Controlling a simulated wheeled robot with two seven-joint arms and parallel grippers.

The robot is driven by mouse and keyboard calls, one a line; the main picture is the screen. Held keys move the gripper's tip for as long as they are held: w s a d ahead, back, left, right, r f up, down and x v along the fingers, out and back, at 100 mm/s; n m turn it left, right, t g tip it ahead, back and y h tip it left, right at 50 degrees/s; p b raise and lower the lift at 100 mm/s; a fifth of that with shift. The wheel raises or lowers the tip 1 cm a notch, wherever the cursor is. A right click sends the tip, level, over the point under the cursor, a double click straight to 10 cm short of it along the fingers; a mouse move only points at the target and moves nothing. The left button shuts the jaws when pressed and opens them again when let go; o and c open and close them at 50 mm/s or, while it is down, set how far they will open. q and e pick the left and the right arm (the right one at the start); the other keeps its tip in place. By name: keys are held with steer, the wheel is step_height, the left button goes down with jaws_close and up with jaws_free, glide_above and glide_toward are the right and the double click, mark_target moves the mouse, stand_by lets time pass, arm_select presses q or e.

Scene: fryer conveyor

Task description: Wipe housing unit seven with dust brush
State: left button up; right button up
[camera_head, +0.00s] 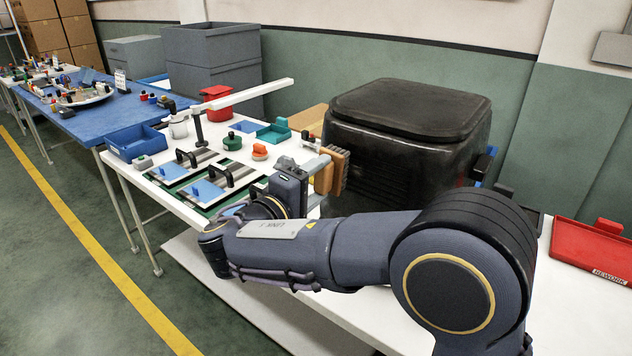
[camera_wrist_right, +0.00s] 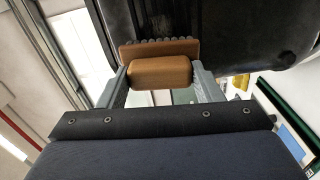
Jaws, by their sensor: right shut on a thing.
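A large black housing (camera_head: 405,140) stands on the white table in the head view, with a ribbed front and a rounded lid; I cannot read a number on it. My right gripper (camera_head: 318,176) is shut on the brown dust brush (camera_head: 331,170). The brush's bristle side faces the housing's left face, close to it or touching; I cannot tell which. In the right wrist view the brush handle (camera_wrist_right: 160,73) sits between the two fingers (camera_wrist_right: 158,80), and the bristles lie against or just before the dark housing (camera_wrist_right: 220,30). My left gripper is not in view.
A red tray (camera_head: 592,252) lies at the right. Grey crates (camera_head: 212,62) stand behind.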

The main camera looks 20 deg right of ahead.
mark_target(340, 181)
steer(key=shift+x, duration=1.1)
steer(key=shift+s, duration=0.1)
steer(key=shift+s+d+b, duration=0.6)
steer(key=shift+s+b, duration=0.1)
steer(key=shift+s, duration=0.05)
steer(key=shift+s+d+b, duration=0.35)
steer(key=shift+s+d, duration=0.3)
steer(key=shift+s, duration=0.2)
steer(key=shift+w+d, duration=0.1)
steer(key=shift+w+a+r, duration=0.1)
steer(key=shift+w+a, duration=1.2)
steer(key=shift+w, duration=0.3)
